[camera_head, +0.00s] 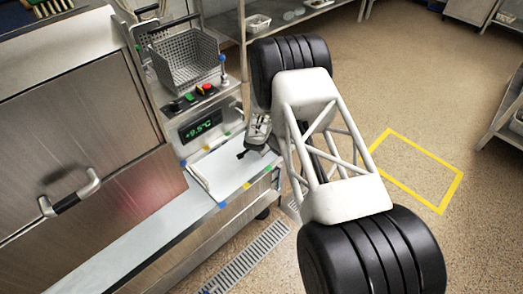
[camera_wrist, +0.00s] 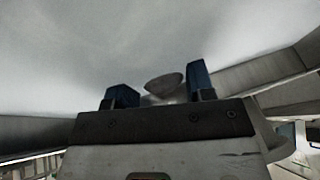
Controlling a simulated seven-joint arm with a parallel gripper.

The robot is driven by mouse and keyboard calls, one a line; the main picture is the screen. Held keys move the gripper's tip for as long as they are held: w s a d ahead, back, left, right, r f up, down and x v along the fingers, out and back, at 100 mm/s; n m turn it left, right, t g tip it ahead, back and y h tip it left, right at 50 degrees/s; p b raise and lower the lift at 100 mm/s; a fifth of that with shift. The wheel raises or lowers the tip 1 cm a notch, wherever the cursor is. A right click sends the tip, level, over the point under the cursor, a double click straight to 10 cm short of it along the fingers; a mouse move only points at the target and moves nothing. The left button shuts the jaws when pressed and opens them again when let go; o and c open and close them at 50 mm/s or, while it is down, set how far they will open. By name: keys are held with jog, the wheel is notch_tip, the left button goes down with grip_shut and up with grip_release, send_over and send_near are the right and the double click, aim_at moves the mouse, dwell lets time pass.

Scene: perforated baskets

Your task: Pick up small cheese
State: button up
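My gripper (camera_head: 243,154) is over the white work surface (camera_head: 222,172) beside the steel machine in the head view. In the wrist view, its two blue fingertips (camera_wrist: 161,90) stand wide apart. A small pale grey, rounded piece (camera_wrist: 165,84) shows between them, nearer the right finger; it may be the small cheese. It does not look clamped, and its lower part is hidden behind the gripper body. I cannot make out a cheese in the head view, where my arm covers part of the scene.
A perforated metal basket (camera_head: 186,60) stands on the machine's shelf, behind a control panel with a green display (camera_head: 201,127). A steel door with a handle (camera_head: 70,195) is at left. Open floor with a yellow rectangle (camera_head: 452,190) lies at right.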

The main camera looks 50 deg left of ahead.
jog(key=c, duration=0.5)
jog(key=shift+r, duration=0.15)
jog(key=shift+c, duration=0.2)
jog(key=shift+s+r, duration=0.2)
jog(key=shift+r, duration=0.05)
notch_tip(320, 180, up, 11)
jog(key=s, duration=1.9)
jog(key=shift+s+f, duration=0.15)
jog(key=shift+s, duration=0.15)
